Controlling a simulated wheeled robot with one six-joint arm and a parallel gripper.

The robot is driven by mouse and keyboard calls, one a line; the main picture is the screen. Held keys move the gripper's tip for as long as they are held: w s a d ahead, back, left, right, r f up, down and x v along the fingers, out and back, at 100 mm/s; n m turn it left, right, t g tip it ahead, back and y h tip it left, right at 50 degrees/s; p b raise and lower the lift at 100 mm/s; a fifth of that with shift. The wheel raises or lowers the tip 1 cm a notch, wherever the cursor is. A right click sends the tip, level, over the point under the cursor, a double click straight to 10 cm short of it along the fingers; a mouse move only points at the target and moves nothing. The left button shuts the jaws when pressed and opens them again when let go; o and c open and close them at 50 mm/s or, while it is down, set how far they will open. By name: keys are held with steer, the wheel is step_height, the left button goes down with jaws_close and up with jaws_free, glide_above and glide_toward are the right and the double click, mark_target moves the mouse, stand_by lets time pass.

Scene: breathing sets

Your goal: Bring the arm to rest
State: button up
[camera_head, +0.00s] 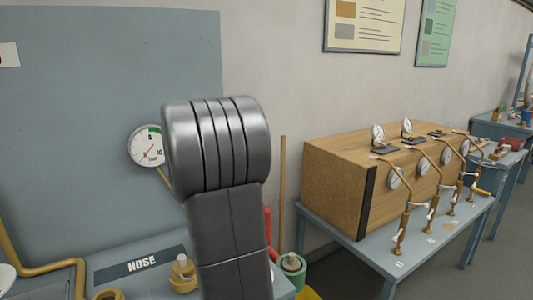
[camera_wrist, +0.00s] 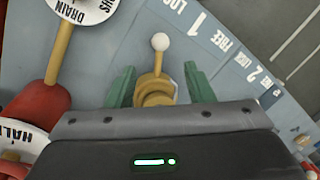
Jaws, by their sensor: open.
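In the wrist view my gripper (camera_wrist: 159,72) is open, with one green finger on each side of a brass fitting (camera_wrist: 157,93). The fitting has a thin stem ending in a white ball (camera_wrist: 160,42). A gap shows between the fitting and each finger; the fitting's lower part is hidden by the gripper body. In the head view my arm (camera_head: 222,190) stands raised in the middle of the picture, and my gripper is hidden.
The wrist view shows a red and brass pipe (camera_wrist: 58,55) with a DRAIN disc (camera_wrist: 85,8) at left.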

steer(key=f, duration=0.3)
steer(key=s+f, duration=0.1)
steer(key=f, duration=0.2)
steer(key=s+f, duration=0.1)
steer(key=f, duration=0.3)
steer(key=shift+a, duration=0.3)
steer(key=shift+s+a+r+m, duration=0.1)
steer(key=shift+s+a+m, duration=0.1)
steer(key=shift+m, duration=0.2)
steer(key=shift+s+a+m, duration=0.1)
steer(key=shift+s+m, duration=0.15)
steer(key=shift+m, duration=0.05)
